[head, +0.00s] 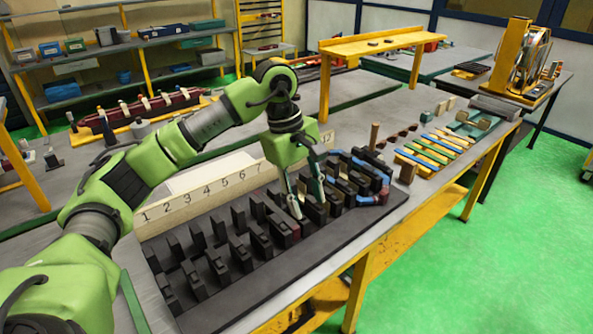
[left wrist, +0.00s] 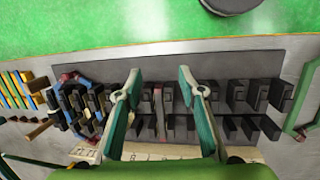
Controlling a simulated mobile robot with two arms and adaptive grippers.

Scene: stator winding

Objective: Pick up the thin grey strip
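I cannot single out a thin grey strip for sure in either view. My left gripper (head: 307,202) is open, its two fingers apart and pointing down among the rows of dark blocks on the black board (head: 345,232). In the left wrist view the open fingers (left wrist: 160,76) reach over the same board (left wrist: 225,57), with dark blocks and a narrow reddish piece (left wrist: 158,103) showing between them. I see nothing held between the fingers. Whether the fingertips touch a block is unclear. My right gripper is not in view.
A pale numbered rail (head: 190,204) runs behind the board. Blue and reddish coil parts (head: 372,201) sit at the board's right end. A yellow raised shelf (head: 372,42) stands behind.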

